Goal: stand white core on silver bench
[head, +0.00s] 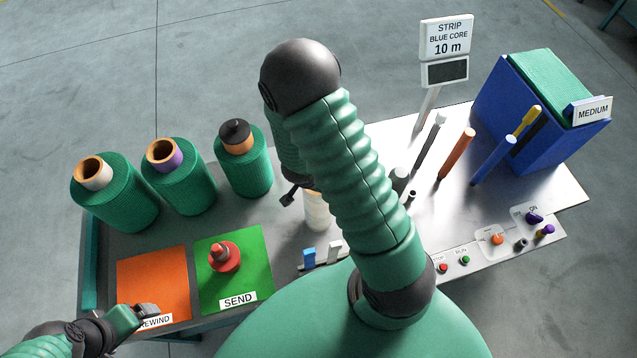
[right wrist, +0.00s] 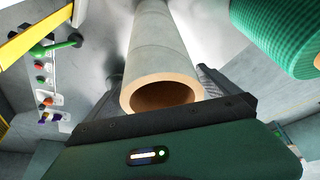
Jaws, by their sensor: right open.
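A white core (head: 317,213), a pale hollow tube with a brown inner wall, shows partly behind my right arm in the head view and looks upright. In the right wrist view the white core (right wrist: 158,50) lies between the two dark fingers of my right gripper (right wrist: 165,86), its open end towards the camera. These fingers are open, one on each side of it. I cannot tell whether they touch it, or what its base rests on. The silver bench (head: 545,180) is at the right. My left gripper (head: 148,311) is over the orange rewind pad's front corner, its jaw gap unclear.
Several green net rolls (head: 185,190) stand at the back left. A red knobbed piece (head: 224,257) sits on the green send pad (head: 258,270). Coloured rods (head: 457,153), a blue bin (head: 550,135) and a sign (head: 445,45) are at the right. Small buttons line the front.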

